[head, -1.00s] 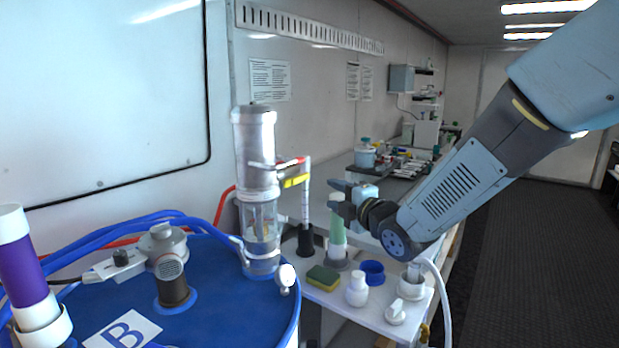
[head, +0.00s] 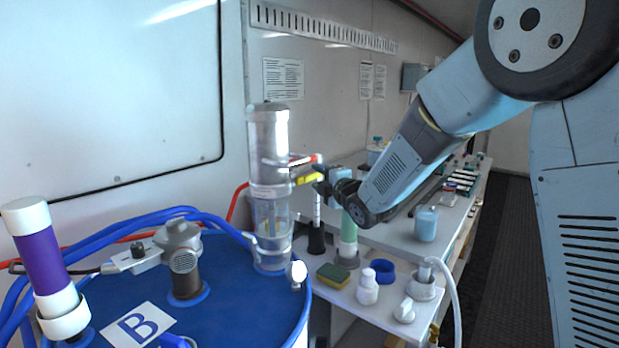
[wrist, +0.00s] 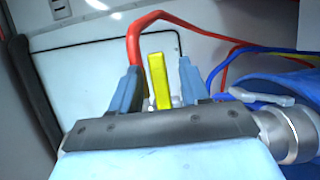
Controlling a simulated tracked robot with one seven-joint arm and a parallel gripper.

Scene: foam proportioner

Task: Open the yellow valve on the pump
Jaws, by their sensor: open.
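The yellow valve handle (head: 309,178) sticks out to the right from the upright grey and clear cylinder (head: 268,150) on the blue drum, just below a red handle (head: 305,160). My gripper (head: 324,180) is open at the handle's right end. In the wrist view, the yellow valve handle (wrist: 159,82) stands between the two blue fingers of my gripper (wrist: 159,68), with a gap on each side. Neither finger visibly touches it. The valve's pivot is hidden in the wrist view.
The blue drum (head: 225,300) carries a grey motor unit (head: 182,250), blue hoses and a purple and white cylinder (head: 45,255). A low shelf holds a sponge (head: 333,273), white bottle (head: 367,288) and blue ring (head: 383,271). A red hose (wrist: 133,40) passes near the left finger.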

